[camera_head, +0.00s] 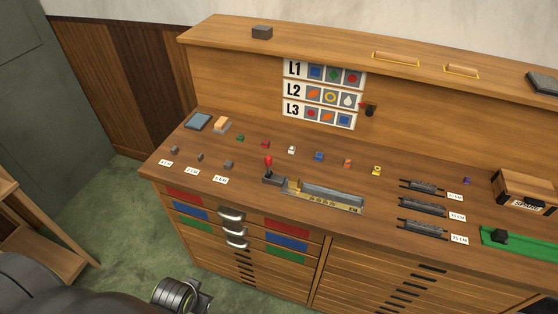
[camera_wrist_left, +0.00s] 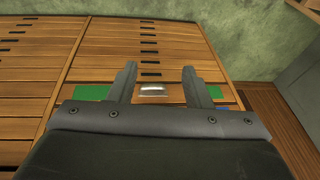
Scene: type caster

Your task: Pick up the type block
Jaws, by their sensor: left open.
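Several small type-like blocks stand on the wooden desk top in the head view: green (camera_head: 240,138), red (camera_head: 266,144), white (camera_head: 291,149), blue (camera_head: 319,155), orange (camera_head: 347,163), yellow (camera_head: 376,170) and purple (camera_head: 467,181). I cannot tell which one the task names. My left gripper (camera_wrist_left: 158,75) is open and empty in the left wrist view, facing the drawer fronts. Its fingers are not clear in the head view, where my dark arm shows at the bottom left, apart from the blocks. My right gripper is not in view.
Small grey blocks (camera_head: 228,164) sit by white labels at the left. A red-knobbed lever (camera_head: 268,166) and a metal tray (camera_head: 330,196) stand near the front edge. Dark bars (camera_head: 422,206), a wooden box (camera_head: 524,190) and a green strip (camera_head: 525,245) lie right. A drawer handle (camera_wrist_left: 153,90) shows between my fingers.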

